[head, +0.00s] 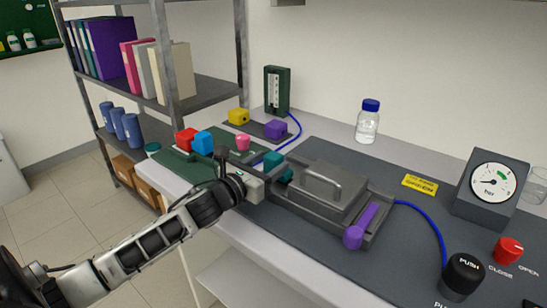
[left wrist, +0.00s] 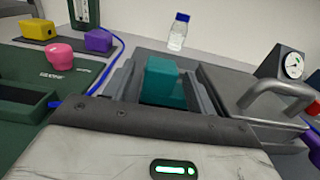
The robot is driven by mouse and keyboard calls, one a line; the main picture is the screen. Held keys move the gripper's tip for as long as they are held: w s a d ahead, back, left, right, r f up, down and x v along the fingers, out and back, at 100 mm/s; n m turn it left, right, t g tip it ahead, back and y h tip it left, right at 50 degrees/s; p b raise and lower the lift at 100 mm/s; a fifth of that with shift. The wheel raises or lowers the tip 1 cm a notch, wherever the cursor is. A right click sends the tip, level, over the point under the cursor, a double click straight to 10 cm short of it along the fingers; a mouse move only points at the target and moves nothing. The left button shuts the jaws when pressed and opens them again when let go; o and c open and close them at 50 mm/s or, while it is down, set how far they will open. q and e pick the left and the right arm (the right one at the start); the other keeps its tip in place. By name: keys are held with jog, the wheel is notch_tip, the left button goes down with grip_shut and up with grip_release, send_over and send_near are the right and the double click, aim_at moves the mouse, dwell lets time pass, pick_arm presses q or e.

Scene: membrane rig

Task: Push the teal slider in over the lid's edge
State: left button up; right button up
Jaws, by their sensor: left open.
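The teal slider (head: 273,159) stands at the left side of the grey lid (head: 318,184), which has a bar handle on top. In the left wrist view the slider (left wrist: 163,83) is a teal block just left of the lid (left wrist: 228,84). My left gripper (head: 268,172) is open at the slider, with dark finger-like bars on both sides of the block in the left wrist view. I cannot tell whether they touch it. The gripper partly hides the slider in the head view. My right gripper is not in view.
A purple lever (head: 361,226) lies at the right of the lid. A pressure gauge (head: 490,188), black push knob (head: 462,275) and red knob (head: 508,250) stand further right. A green board (head: 180,165) with coloured pieces lies left. A bottle (head: 367,122) stands behind.

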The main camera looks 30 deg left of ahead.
pick_arm(q)
jog(key=shift+w+d, duration=0.1)
jog(key=shift+w, duration=1.1)
grip_shut()
jog(key=shift+s+d, duration=0.1)
jog(key=shift+d, duration=1.35)
grip_release()
jog(key=shift+s, duration=0.15)
